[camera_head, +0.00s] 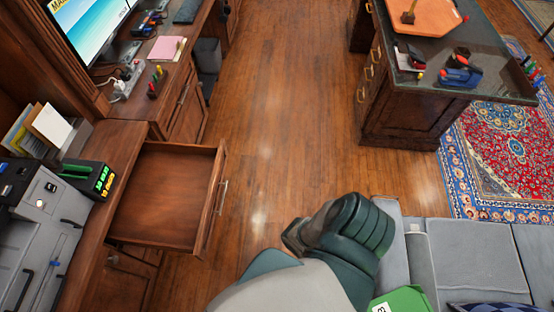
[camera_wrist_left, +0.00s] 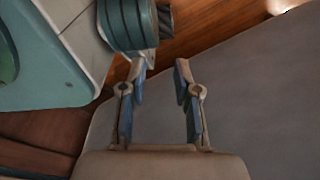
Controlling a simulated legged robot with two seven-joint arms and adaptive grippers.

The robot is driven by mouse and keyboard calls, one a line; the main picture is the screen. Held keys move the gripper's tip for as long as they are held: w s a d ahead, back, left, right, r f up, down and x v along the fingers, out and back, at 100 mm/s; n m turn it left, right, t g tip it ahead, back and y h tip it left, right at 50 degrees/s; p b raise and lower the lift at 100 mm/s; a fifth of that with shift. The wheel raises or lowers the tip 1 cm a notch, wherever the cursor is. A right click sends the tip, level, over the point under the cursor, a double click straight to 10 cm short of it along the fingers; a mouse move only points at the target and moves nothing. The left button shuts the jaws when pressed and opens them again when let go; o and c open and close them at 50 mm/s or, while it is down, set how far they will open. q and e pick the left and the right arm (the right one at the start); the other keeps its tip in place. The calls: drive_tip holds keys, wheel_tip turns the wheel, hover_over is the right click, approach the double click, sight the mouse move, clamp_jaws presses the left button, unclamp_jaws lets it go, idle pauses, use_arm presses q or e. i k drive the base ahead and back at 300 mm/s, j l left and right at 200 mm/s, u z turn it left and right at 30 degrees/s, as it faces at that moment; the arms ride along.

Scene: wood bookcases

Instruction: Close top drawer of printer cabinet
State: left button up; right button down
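The printer cabinet (camera_head: 123,145) is dark wood and stands along the left side of the head view. Its top drawer (camera_head: 165,195) is pulled far out to the right and looks empty. A metal handle (camera_head: 221,197) is on the drawer's front panel. My left gripper (camera_wrist_left: 160,68) is open in the left wrist view, with nothing between its fingers. One of my arms, grey and teal, rises at the bottom middle of the head view, right of the drawer and apart from it in the picture. My right gripper is not seen.
A printer (camera_head: 40,225) stands on the cabinet. A grey sofa (camera_head: 470,255) is at the lower right, with a green item (camera_head: 403,300) nearby. A dark desk (camera_head: 400,115) stands at upper right beside a patterned rug (camera_head: 500,150). The wood floor (camera_head: 275,120) between is clear.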

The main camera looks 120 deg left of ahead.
sight(169, 199)
drive_tip(key=u, duration=2.25)
